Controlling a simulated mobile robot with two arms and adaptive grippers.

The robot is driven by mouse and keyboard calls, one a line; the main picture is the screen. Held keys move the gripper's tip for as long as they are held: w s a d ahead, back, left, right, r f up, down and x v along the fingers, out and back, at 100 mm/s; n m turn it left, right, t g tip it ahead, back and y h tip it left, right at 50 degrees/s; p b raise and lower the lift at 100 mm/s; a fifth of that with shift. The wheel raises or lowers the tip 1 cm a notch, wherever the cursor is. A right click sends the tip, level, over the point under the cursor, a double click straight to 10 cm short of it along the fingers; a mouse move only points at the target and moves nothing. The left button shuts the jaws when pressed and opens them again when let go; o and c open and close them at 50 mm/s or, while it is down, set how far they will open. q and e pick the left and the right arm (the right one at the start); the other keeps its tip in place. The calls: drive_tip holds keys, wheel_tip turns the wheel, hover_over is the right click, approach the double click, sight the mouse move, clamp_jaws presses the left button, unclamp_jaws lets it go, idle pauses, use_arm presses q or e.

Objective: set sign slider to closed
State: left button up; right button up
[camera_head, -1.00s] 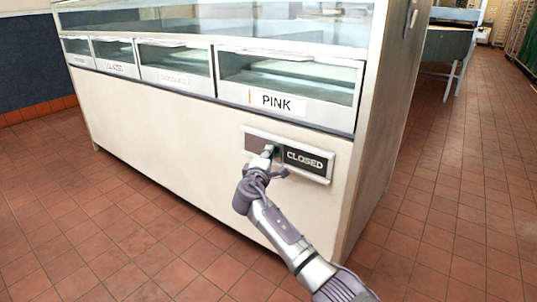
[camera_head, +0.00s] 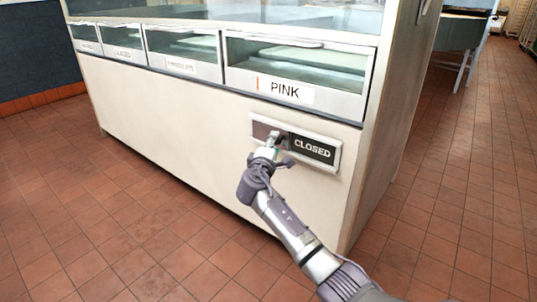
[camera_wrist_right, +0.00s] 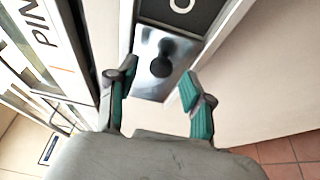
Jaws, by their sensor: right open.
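The sign slider (camera_head: 318,160) is a framed strip on the front of the white display case. Its dark panel reading "CLOSED" shows on the right, and a metallic plate with a knob (camera_head: 275,137) is at its left. In the right wrist view the plate's dark round knob (camera_wrist_right: 162,58) is in plain sight, with part of the dark lettered panel above it. My right gripper (camera_head: 272,150) is just in front of the knob. In the wrist view its two teal-padded fingers (camera_wrist_right: 155,92) are apart, on either side below the knob, not visibly touching it. My left gripper is not in view.
The display case (camera_head: 180,130) has several glass-fronted bins above the slider, one labelled "PINK" (camera_head: 285,92). Its right corner edge is near the slider. Tiled floor (camera_head: 90,230) is clear in front and to the right. A table (camera_head: 458,32) stands behind at right.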

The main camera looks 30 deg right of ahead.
drive_tip(key=v, duration=1)
drive_tip(key=shift+s+a, duration=0.2)
drive_tip(key=shift+a, duration=0.05)
